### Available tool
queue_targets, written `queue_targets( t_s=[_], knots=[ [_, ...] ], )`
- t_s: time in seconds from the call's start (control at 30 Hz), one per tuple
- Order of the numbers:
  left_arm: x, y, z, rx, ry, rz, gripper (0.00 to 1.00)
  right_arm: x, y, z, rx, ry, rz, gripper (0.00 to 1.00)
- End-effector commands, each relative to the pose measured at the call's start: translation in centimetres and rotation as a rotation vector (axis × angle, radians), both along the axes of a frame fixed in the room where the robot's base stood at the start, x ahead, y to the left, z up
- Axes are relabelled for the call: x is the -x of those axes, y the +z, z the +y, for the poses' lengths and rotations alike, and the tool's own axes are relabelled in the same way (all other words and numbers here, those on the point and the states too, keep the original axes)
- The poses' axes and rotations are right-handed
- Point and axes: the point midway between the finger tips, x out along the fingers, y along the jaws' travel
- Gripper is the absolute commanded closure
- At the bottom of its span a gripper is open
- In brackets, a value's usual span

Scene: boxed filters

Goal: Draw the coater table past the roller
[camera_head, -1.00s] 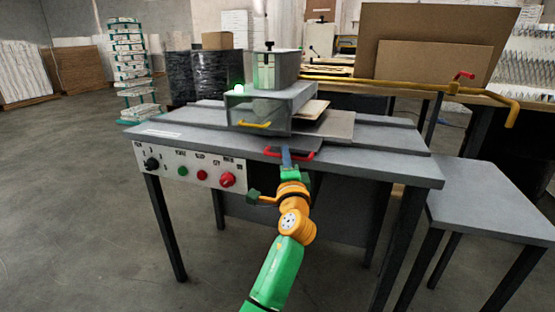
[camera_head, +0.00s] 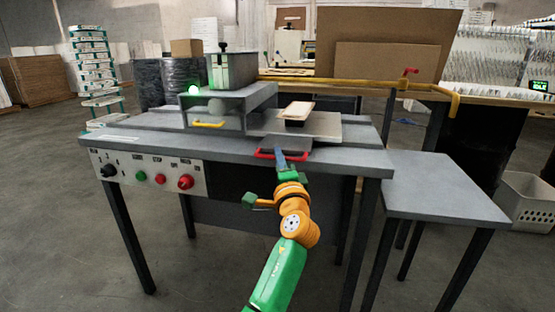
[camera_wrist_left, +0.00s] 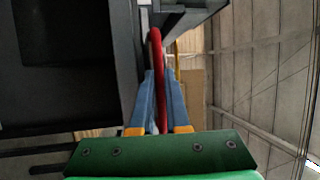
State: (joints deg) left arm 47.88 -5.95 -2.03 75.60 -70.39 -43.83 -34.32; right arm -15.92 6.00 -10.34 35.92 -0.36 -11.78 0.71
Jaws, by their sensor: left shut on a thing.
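The coater table (camera_head: 325,127) is a flat grey plate on the bench top, extending right from the roller housing (camera_head: 262,95). A rounded grey roller (camera_head: 216,106) shows through the housing's clear front. A red handle (camera_head: 262,155) is at the plate's front edge. My left gripper (camera_head: 279,154) is shut on this handle; in the left wrist view its blue fingers (camera_wrist_left: 158,78) lie on both sides of the red bar (camera_wrist_left: 157,52). A small pale board (camera_head: 297,108) with a dark piece under it rests on the plate. My right gripper is out of view.
The bench front has a control panel (camera_head: 150,175) with knobs and buttons. A yellow handle (camera_head: 208,124) is on the housing and a green lamp (camera_head: 194,89) glows. A lower grey side table (camera_head: 440,190) stands right; a white crate (camera_head: 527,200) is beyond it.

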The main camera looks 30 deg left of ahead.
Motion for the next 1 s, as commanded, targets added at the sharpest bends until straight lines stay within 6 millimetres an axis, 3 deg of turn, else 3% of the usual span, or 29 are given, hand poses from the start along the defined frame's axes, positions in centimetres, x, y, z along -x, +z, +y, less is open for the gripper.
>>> queue_targets(
  t_s=[0.07, 0.1, 0.2, 0.53, 0.8, 1.0],
  knots=[
    [0.0, 0.1, 0.0, -0.001, -0.002, -0.003, 1.00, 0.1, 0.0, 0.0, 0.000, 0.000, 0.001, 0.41],
    [0.0, 0.1, 0.0, -0.001, -0.002, -0.003, 0.84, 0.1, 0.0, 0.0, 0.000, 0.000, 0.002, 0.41],
    [0.0, 0.1, 0.0, -0.001, -0.001, -0.003, 0.57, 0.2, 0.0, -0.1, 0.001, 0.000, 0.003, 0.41],
    [0.3, 0.0, -0.2, -0.001, -0.001, -0.002, 0.56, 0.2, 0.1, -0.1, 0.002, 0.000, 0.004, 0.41],
    [4.4, -1.0, -3.3, 0.000, -0.002, -0.001, 0.56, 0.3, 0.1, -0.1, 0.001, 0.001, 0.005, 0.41],
    [5.6, -1.2, -4.2, 0.000, -0.001, -0.001, 0.56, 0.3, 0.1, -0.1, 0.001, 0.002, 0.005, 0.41]
  ],
)
